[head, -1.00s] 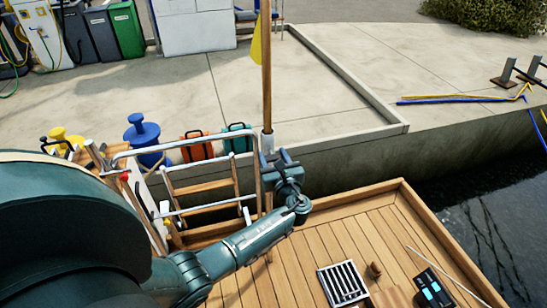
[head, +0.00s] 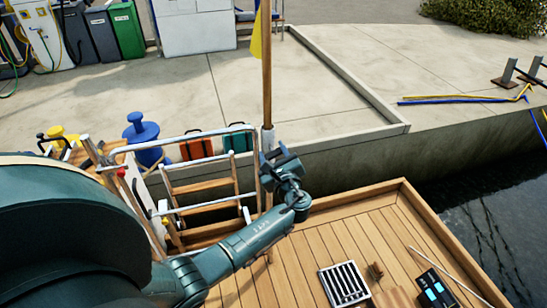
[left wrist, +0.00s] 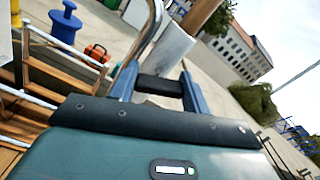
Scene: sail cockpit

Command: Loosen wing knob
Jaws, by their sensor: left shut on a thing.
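A wooden pole (head: 266,75) stands upright in a pale metal socket (head: 268,140) at the stern rail. The pole and socket also show in the left wrist view, the socket (left wrist: 168,50) just beyond my fingers. My left gripper (head: 275,157) is at the socket's lower part. In the left wrist view, a dark wing knob (left wrist: 160,88) sits between the two blue fingers, and the gripper is shut on it. The knob is mostly hidden by the gripper in the head view. My right gripper is not in view.
A metal rail (head: 190,136) and boarding ladder (head: 203,187) stand left of the socket. The wooden deck (head: 330,240) holds a grate (head: 344,283) and a black device (head: 435,288). The concrete quay (head: 330,100) lies beyond, with water at right.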

